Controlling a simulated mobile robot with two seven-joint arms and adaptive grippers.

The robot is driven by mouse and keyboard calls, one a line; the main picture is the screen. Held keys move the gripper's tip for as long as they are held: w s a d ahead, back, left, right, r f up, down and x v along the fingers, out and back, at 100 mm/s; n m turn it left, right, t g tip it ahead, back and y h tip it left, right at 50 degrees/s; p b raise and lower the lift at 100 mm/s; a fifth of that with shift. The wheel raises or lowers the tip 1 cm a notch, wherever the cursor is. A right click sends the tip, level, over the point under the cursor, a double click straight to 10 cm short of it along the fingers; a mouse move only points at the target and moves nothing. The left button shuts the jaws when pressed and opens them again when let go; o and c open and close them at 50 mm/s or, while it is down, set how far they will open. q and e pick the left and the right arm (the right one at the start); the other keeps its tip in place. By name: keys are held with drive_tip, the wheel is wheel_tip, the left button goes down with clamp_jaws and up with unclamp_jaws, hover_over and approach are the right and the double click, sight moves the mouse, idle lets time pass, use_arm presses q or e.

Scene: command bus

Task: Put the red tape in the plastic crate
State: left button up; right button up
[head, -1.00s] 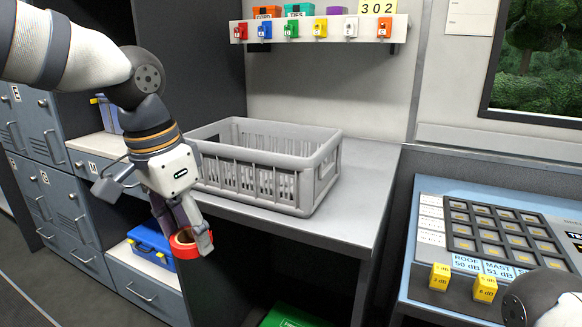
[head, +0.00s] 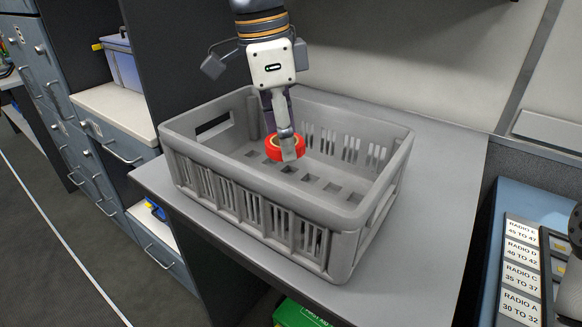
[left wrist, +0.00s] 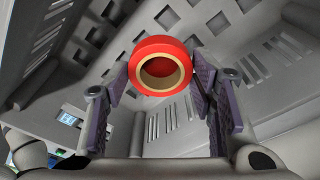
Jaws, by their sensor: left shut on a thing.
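The red tape (head: 279,150) is a red roll with a tan core. My left gripper (head: 286,142) is shut on it and holds it over the open grey plastic crate (head: 250,200), inside the outline of its rim. The left wrist view shows the tape (left wrist: 161,66) between the two fingers of the gripper (left wrist: 160,85), with the slotted crate walls (left wrist: 270,70) around it. I cannot tell exactly how high the tape is above the crate floor. No other object shows in the crate. My right gripper is not in view.
The crate stands on a grey counter (head: 425,200), with free counter to its right. A blue console (head: 530,215) with radio labels is at the right. A green first aid box (head: 298,315) is below the counter. Drawers and cabinets (head: 80,160) stand at the left.

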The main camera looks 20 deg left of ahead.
sight(271, 143)
use_arm(q)
drive_tip(key=f, duration=0.7)
drive_tip(key=shift+s, duration=0.3)
drive_tip(key=shift+f, duration=0.1)
drive_tip(key=o, duration=1.1)
drive_tip(key=shift+f, duration=0.1)
drive_tip(key=r, duration=0.4)
drive_tip(key=a+r, duration=0.1)
drive_tip(key=r, duration=0.7)
drive_tip(key=shift+s+a+r, duration=0.1)
drive_tip(key=shift+s+a, duration=0.2)
